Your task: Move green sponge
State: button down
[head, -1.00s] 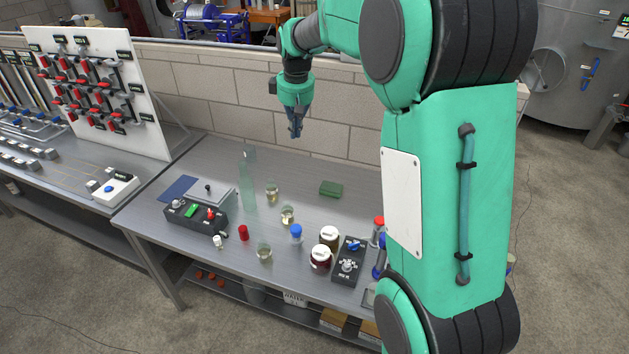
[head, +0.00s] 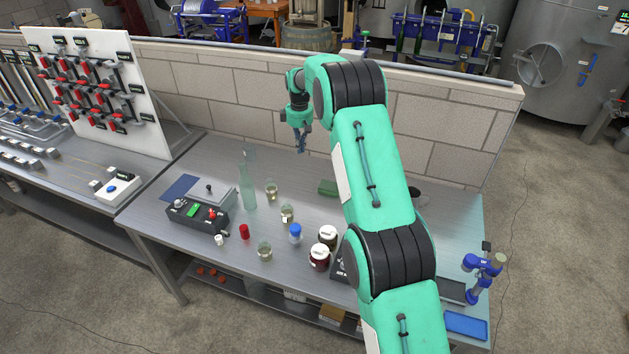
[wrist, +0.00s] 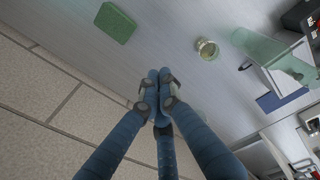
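The green sponge (head: 327,187) lies flat on the metal table near its back edge. In the head view my arm covers its right part. It also shows whole in the wrist view (wrist: 115,23), at the upper left. My gripper (head: 301,148) hangs near the brick wall, above and behind the sponge, and apart from it. In the wrist view my gripper's blue fingers (wrist: 159,80) are drawn together at the tips, with nothing visible between them.
A tall clear bottle (head: 248,188) and several glasses, one here (head: 271,191), stand left of the sponge. White-lidded jars (head: 319,257) and a blue-capped container (head: 295,234) stand in front. The brick wall (head: 235,95) borders the table's back. Bare tabletop surrounds the sponge's left side.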

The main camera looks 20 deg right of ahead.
jog(key=n+p, duration=0.1)
jog(key=p, duration=0.1)
send_over(315, 188)
jog(key=w+a, duration=0.3)
notch_tip(315, 188, down, 12)
jog(key=r, duration=0.1)
jog(key=shift+w+f+g, duration=0.15)
jog(key=shift+f+g, duration=0.1)
jog(key=shift+g, duration=0.15)
jog(key=shift+f, duration=0.1)
notch_tip(315, 188, down, 10)
jog(key=shift+f+b, duration=0.15)
jog(key=shift+b, duration=0.3)
jog(key=shift+s+d+r, duration=0.15)
jog(key=shift+s+d, duration=0.45)
jog(key=shift+s+d+r, duration=0.15)
jog(key=shift+s+d, duration=0.4)
jog(key=shift+s+d+f, duration=0.1)
jog(key=shift+s+d, duration=0.2)
jog(key=shift+s+d, duration=0.1)
